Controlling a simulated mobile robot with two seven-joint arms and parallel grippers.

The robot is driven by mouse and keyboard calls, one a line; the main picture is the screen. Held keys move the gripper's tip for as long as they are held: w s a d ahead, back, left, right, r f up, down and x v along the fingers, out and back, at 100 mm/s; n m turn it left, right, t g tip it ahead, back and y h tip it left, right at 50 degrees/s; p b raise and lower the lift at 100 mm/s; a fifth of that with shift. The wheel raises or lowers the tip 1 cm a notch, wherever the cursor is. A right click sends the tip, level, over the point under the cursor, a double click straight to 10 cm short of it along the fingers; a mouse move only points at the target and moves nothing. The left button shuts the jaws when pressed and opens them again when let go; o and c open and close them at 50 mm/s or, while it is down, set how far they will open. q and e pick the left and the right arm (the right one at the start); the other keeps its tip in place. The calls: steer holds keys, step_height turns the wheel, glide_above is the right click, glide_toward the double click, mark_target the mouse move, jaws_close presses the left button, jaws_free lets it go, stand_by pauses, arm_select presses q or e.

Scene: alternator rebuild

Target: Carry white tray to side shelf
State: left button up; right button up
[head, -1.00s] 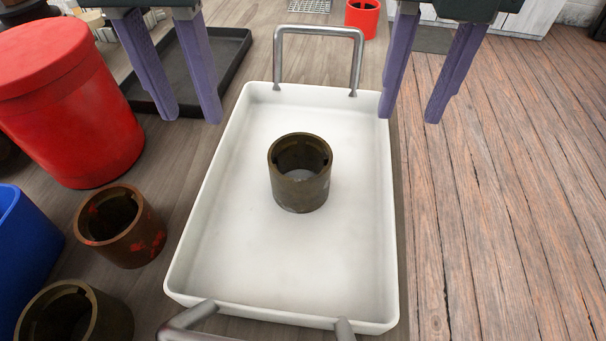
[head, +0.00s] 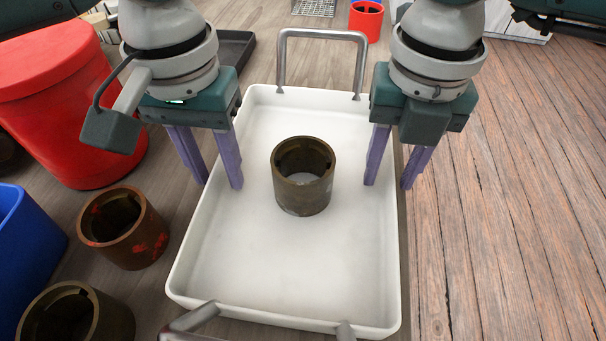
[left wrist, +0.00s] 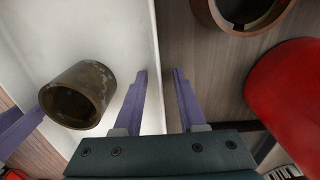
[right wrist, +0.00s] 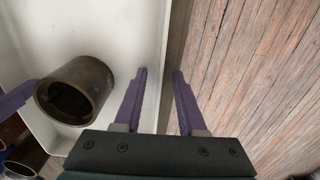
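The white tray (head: 290,270) lies on the wooden bench and has a grey metal handle (head: 322,35) at its far end and another at its near end. A dark bronze ring (head: 303,195) stands upright in it. My left gripper (head: 220,185) is open over the tray's left wall, one finger on each side. It also shows in the left wrist view (left wrist: 159,72). My right gripper (head: 388,186) is open over the right wall, also one finger to each side, as the right wrist view shows (right wrist: 160,72). Neither is closed on the wall.
A red bin (head: 70,110), a blue bin (head: 30,240) and two brown rings, one (head: 123,228) red-spotted, stand left of the tray. A black tray (head: 235,50) lies behind my left gripper. Plank floor (head: 510,200) is open to the right.

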arm_select(q)
steer(key=shift+c, duration=0.2)
arm_select(e)
steer(key=shift+c, duration=0.2)
arm_select(q)
jaws_close()
arm_select(e)
jaws_close()
arm_select(q)
steer(key=shift+r, duration=0.1)
arm_select(e)
steer(key=shift+r, duration=0.1)
stand_by(0.5)
